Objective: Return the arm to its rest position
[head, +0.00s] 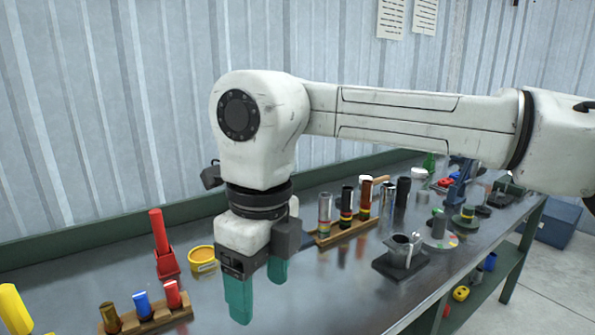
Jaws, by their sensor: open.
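My gripper (259,296) hangs from the white arm at the middle left of the head view, pointing down over the metal workbench (325,285). Its two teal fingers are apart, with nothing seen between them. The nearer finger hides part of the bench top. The arm stretches from the right edge across the picture, above the bench. I cannot tell the exact height of the fingertips above the surface.
Left of my gripper are a red holder with a red tube (160,240), a yellow tub (202,258) and a wooden rack (150,317). Right are a second rack (345,232) with upright cylinders and a dark cup (402,250). A corrugated wall (60,120) stands behind.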

